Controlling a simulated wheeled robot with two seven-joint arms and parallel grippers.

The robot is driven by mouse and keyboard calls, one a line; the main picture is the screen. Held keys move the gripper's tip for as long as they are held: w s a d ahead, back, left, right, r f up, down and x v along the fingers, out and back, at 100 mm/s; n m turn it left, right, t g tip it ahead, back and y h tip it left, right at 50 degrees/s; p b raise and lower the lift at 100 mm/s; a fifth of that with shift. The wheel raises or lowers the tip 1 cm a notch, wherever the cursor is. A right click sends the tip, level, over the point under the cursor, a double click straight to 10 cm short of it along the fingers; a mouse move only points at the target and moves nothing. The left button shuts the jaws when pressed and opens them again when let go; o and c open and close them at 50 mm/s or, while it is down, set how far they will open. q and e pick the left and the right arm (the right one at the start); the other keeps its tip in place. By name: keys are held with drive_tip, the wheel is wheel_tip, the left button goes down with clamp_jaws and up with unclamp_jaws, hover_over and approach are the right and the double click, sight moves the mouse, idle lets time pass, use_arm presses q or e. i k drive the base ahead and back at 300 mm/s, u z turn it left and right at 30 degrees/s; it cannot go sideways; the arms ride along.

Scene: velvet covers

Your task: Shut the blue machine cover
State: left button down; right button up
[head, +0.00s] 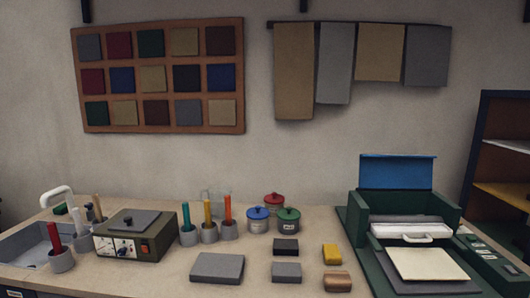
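The blue machine cover (397,171) stands raised at the back of a dark green machine (360,215) on the right of the table. It is open and close to upright, with its blue face toward me. Below it, inside the machine, are a grey surface and a white bar with a handle (411,232). A cream sheet or plate (427,264) lies at the machine's front. Neither of my grippers shows in the head view.
Lidded pots (288,221), small blocks (286,271) and a yellow block (331,253) stand left of the machine. Farther left are a grey slab (217,268), tools in cups (208,232), a control box (135,235) and a sink (28,247). A shelf (502,160) stands at right.

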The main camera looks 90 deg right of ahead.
sight(376, 171)
drive_tip(key=i, duration=0.3)
drive_tip(key=z, duration=4.6)
drive_tip(key=i, duration=0.5)
drive_tip(key=u, duration=0.05)
